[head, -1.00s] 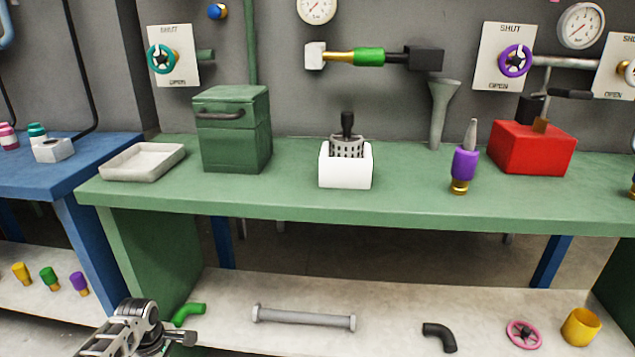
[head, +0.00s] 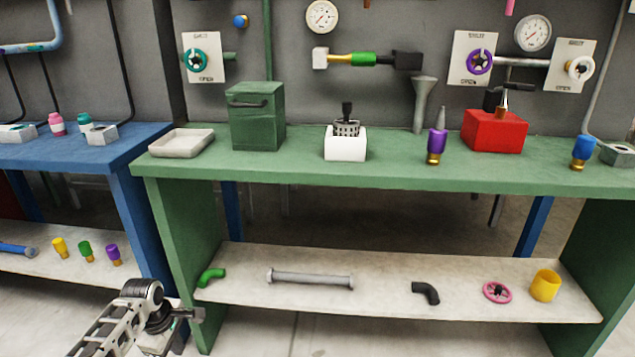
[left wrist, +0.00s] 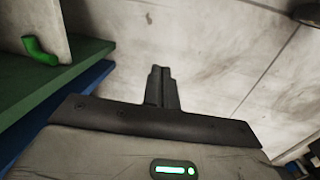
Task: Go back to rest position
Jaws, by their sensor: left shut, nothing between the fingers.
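My left gripper (head: 197,314) is at the lower left of the head view, in front of the green bench's left leg and below its lower shelf. In the left wrist view its dark fingers (left wrist: 161,88) are together with nothing between them, over a pale floor. My right gripper is in neither view. The green workbench (head: 320,178) stands ahead. On its top are a white tray (head: 160,143), a green box (head: 256,138), a white holder (head: 345,153) with a strainer basket, a purple-and-gold bottle (head: 437,147) and a red block (head: 493,138).
The lower shelf (head: 390,300) holds a green elbow (head: 211,277), a grey pipe (head: 310,279), a black elbow (head: 426,292), a pink wheel (head: 497,292) and a yellow cup (head: 545,285). A blue bench (head: 80,157) stands at the left. The floor in front is clear.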

